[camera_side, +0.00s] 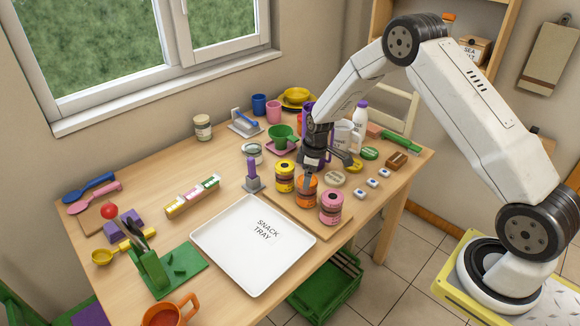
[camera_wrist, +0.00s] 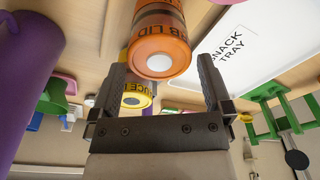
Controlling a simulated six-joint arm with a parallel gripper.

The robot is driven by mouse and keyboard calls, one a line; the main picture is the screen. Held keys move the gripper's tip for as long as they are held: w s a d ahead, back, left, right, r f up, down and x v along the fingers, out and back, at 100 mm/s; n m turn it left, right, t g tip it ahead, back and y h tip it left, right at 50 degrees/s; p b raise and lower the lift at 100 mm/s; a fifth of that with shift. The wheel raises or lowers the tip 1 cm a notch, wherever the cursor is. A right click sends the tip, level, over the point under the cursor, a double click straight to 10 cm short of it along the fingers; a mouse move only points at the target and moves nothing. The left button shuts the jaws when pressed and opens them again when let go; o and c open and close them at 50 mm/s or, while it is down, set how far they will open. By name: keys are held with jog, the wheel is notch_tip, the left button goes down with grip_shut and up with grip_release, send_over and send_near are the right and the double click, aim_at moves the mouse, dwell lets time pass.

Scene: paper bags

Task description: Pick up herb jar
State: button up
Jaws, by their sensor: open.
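The orange jar (camera_side: 306,192) stands on a wooden board between a yellow jar (camera_side: 285,177) and a pink jar (camera_side: 331,207). In the wrist view its orange lid (camera_wrist: 162,55) shows part of a word ending in "B LID" and a pale round centre. My gripper (camera_side: 309,172) is low, right at the orange jar, with its fingers pointing down. In the wrist view my open fingers (camera_wrist: 161,64) stand on both sides of the orange lid, with gaps visible. The yellow jar (camera_wrist: 137,96) shows behind, partly hidden by the gripper.
The white snack tray (camera_side: 253,245) lies left of the jars. A grey stand with a purple-topped item (camera_side: 252,176) is close to the yellow jar. Cups, a green funnel (camera_side: 283,137) and a pitcher crowd the back. Small white blocks (camera_side: 372,184) lie to the right.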

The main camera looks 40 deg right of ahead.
jog(key=shift+f, duration=0.15)
jog(key=shift+w+a+f, duration=0.1)
jog(key=shift+w+f, duration=0.05)
jog(key=shift+f, duration=1.1)
jog(key=shift+w+f, duration=0.1)
jog(key=shift+f, duration=1.1)
jog(key=shift+c, duration=0.2)
jog(key=c, duration=1.2)
jog(key=shift+r, duration=0.1)
jog(key=shift+r, duration=4.95)
